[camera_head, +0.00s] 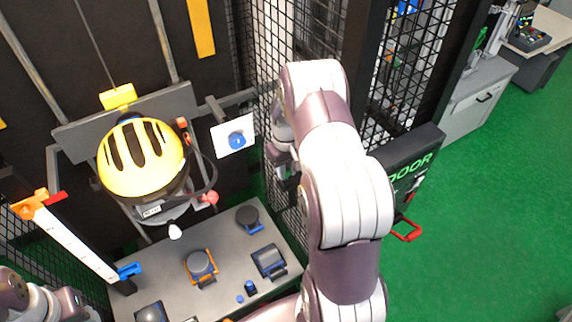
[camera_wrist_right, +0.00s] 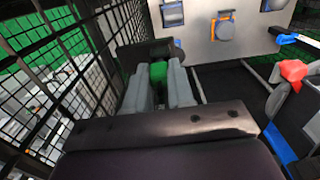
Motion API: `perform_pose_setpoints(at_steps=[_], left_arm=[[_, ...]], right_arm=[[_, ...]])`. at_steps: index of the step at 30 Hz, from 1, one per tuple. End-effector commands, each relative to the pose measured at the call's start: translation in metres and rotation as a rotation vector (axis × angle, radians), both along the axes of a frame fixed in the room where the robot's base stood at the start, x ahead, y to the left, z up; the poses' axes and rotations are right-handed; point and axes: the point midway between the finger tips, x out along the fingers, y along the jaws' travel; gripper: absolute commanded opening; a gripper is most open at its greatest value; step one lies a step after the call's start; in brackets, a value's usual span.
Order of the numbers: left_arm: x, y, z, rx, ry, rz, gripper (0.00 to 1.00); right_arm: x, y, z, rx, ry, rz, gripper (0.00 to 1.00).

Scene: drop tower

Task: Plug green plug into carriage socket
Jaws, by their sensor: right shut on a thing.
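My right gripper (camera_wrist_right: 158,78) is shut on the green plug (camera_wrist_right: 158,70), which shows between the grey fingers in the right wrist view. In the head view the right gripper (camera_head: 284,165) is mostly hidden behind its own arm, beside the mesh, and the plug cannot be made out. The carriage (camera_head: 75,137) is a grey crossbar bearing a yellow helmet (camera_head: 140,157), left of the gripper and apart from it. A red-tipped part (camera_head: 210,197) sits at its lower right. I cannot tell which part is the socket. Only links of my left arm show at the lower left.
A white plate with a blue button (camera_head: 237,140) stands between carriage and right gripper. Black mesh (camera_head: 268,80) is close to the right arm. Below is a grey table (camera_head: 228,238) with several dark devices. A white scale post (camera_head: 75,243) stands at left.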

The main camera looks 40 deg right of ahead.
Motion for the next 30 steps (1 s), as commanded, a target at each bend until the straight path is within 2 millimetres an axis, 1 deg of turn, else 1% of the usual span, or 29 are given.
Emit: perform_pose_setpoints(at_steps=[8,9,11,19,22,23,26,27,29,30], left_arm=[[0.0,0.0,-0.006,0.0,0.0,0.0,0.43],[0.0,0.0,-0.006,0.0,0.0,0.0,0.43],[0.0,0.0,-0.005,0.0,0.0,0.0,0.43],[0.0,0.0,-0.004,0.0,0.0,0.0,0.43],[0.0,0.0,0.004,0.0,0.0,0.0,0.43],[0.0,0.0,-0.005,0.0,-0.001,0.0,0.43],[0.0,0.0,-0.022,0.0,0.0,0.0,0.43],[0.0,0.0,-0.035,0.0,0.0,0.0,0.43],[0.0,0.0,-0.051,0.0,0.001,0.0,0.43],[0.0,0.0,-0.057,0.0,0.001,0.0,0.43]], right_arm=[[0.0,0.001,-0.008,0.001,0.001,0.0,0.06],[0.0,0.001,-0.007,0.001,0.001,0.0,0.29],[0.0,0.001,-0.006,0.001,0.001,0.0,0.48],[0.0,0.001,-0.006,0.0,0.001,0.0,0.48],[0.0,0.001,0.0,0.001,0.002,0.0,0.48],[0.001,0.0,-0.002,0.0,-0.002,0.0,0.48],[0.001,0.0,0.012,-0.001,-0.004,0.0,0.48],[0.004,0.0,0.016,-0.003,-0.007,0.0,0.48],[0.008,-0.001,0.03,-0.004,-0.009,0.001,0.48],[0.009,-0.001,0.043,-0.003,-0.007,0.001,0.48]])
